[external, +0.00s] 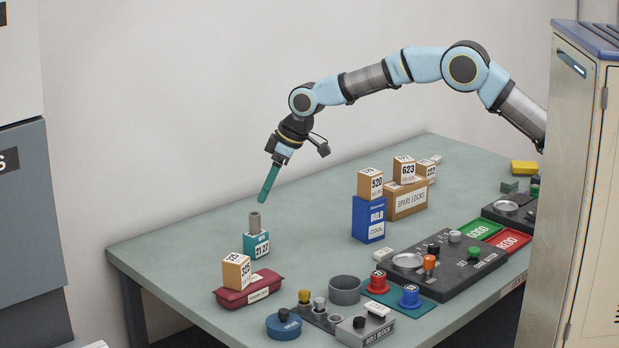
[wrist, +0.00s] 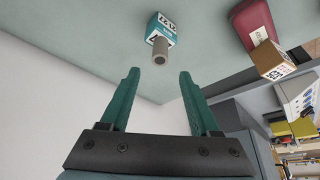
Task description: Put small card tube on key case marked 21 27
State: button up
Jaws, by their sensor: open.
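The small card tube (external: 254,223) is a grey-brown hollow cylinder. It stands upright on top of the key case marked 21 27 (external: 262,246), a teal and white box near the left end of the table. In the wrist view the tube (wrist: 160,48) points towards the camera from the case (wrist: 157,25). My gripper (external: 263,200) is above the tube and apart from it. Its teal fingers (wrist: 158,75) are spread with nothing between them, and the tube lies beyond their tips.
A dark red case (external: 248,291) with a small cardboard box (external: 237,271) on it lies just in front. A blue bulb box (external: 368,220) and a spare locks box (external: 407,203) stand to the right. The table (external: 180,245) is clear to the left.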

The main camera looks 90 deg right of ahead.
jog(key=s+a+r+g, duration=0.1)
jog(key=s+a+r, duration=0.1)
jog(key=s+a, duration=0.45)
jog(key=s+a+r, duration=0.1)
jog(key=s+a, duration=0.3)
jog(key=s, duration=0.6)
jog(key=s+a+f, duration=0.1)
jog(key=s+a, duration=0.2)
jog(key=s, duration=0.6)
jog(key=s+a+f+g, duration=0.1)
jog(key=s+a+f, duration=0.1)
jog(key=s, duration=0.7)
jog(key=s+a+f+g, duration=0.1)
jog(key=s+a, duration=0.3)
jog(key=s, duration=0.5)
jog(key=shift+f+b, duration=0.3)
jog(key=shift+f, duration=0.2)
